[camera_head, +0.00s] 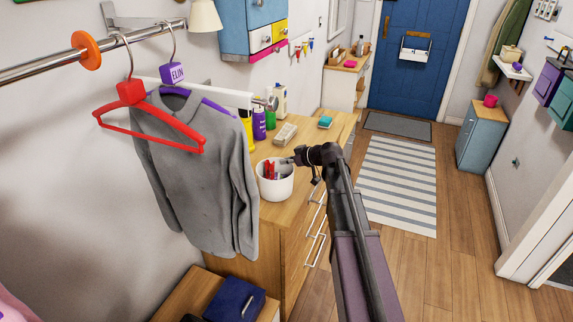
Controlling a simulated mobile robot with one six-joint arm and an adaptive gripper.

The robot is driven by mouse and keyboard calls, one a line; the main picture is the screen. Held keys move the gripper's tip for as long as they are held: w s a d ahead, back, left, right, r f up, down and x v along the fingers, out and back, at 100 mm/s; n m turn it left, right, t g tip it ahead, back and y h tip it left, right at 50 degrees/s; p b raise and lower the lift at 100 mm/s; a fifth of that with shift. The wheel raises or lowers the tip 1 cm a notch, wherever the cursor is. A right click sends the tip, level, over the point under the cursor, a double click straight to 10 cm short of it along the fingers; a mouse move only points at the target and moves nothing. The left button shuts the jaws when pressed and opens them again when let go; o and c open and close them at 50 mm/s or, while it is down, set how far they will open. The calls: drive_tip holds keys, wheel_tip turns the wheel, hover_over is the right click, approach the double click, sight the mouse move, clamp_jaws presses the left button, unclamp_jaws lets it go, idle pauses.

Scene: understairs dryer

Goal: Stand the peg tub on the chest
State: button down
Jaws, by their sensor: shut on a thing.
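The peg tub (275,187) is a round white tub with red and grey pegs showing inside. It appears upright, over the near part of the wooden chest (285,232), close to its front edge. My gripper (288,162) reaches in from the right and is shut on the tub's rim at its far right side. The fingertips are small and partly hidden by the rim and pegs. I cannot tell whether the tub's base touches the chest top or hangs just above it.
Bottles (259,124) and a beige block (285,133) stand behind the tub, with a teal item (325,121) farther along. A grey sweater (195,170) hangs close at the left. A blue box (235,300) sits lower in front. Bare chest top lies beyond the tub.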

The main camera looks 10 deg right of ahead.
idle(0.3)
drive_tip(key=c, duration=1.3)
unclamp_jaws()
drive_tip(key=shift+f, duration=0.15)
drive_tip(key=o, duration=0.5)
drive_tip(key=shift+r, duration=0.3)
drive_tip(key=p+v, duration=0.5)
drive_tip(key=v, duration=0.7)
drive_tip(key=shift+p, duration=0.4)
drive_tip(key=shift+a+f, duration=0.1)
